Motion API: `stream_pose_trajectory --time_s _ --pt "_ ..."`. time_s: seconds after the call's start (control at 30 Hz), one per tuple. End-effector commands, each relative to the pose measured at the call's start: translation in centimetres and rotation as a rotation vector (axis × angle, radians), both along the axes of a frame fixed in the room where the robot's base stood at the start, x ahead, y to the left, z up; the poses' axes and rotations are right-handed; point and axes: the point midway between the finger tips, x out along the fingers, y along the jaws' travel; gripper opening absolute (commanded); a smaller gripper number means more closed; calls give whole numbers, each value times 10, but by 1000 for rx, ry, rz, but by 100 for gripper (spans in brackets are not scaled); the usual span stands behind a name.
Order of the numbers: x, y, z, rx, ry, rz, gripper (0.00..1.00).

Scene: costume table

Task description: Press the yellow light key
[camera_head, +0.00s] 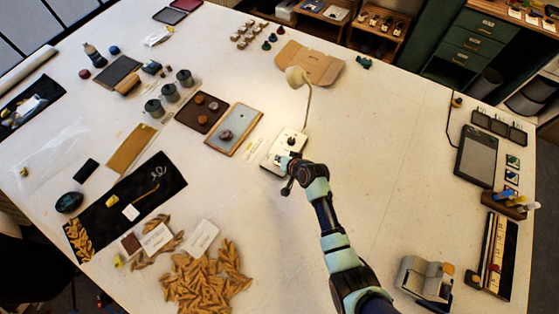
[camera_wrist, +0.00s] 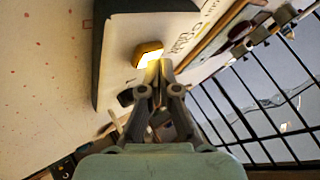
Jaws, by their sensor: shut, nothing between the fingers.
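A white lamp base (camera_head: 290,137) stands near the middle of the table, with a thin stalk and a beige lamp head (camera_head: 296,76). In the wrist view the yellow key (camera_wrist: 148,48) sits on a pale panel with a dark edge, and its near side glows brightly. My gripper (camera_head: 286,161) is over the near end of the base. In the wrist view its closed fingertips (camera_wrist: 159,68) are empty and right beside the key's near edge. I cannot tell whether they touch it. A dark knob or key (camera_wrist: 125,97) shows left of the fingers.
A framed tray (camera_head: 247,119) lies just left of the base, with small pale strips (camera_head: 253,146) between. A brown cardboard piece (camera_head: 312,63) lies behind the lamp. A pile of tan pods (camera_head: 205,280) is at the front.

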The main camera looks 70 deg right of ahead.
Motion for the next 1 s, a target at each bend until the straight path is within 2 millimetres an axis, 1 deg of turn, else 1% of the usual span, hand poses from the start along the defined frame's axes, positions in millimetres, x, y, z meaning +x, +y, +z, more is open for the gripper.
stream_pose_trajectory --time_s 0.17,0.43,0.53,1.0 --pt "0 0 12 1 0 1 0" --pt "0 0 12 1 0 1 0" --pt "0 0 16 0 0 0 0" --pt "0 0 71 1 1 0 0"
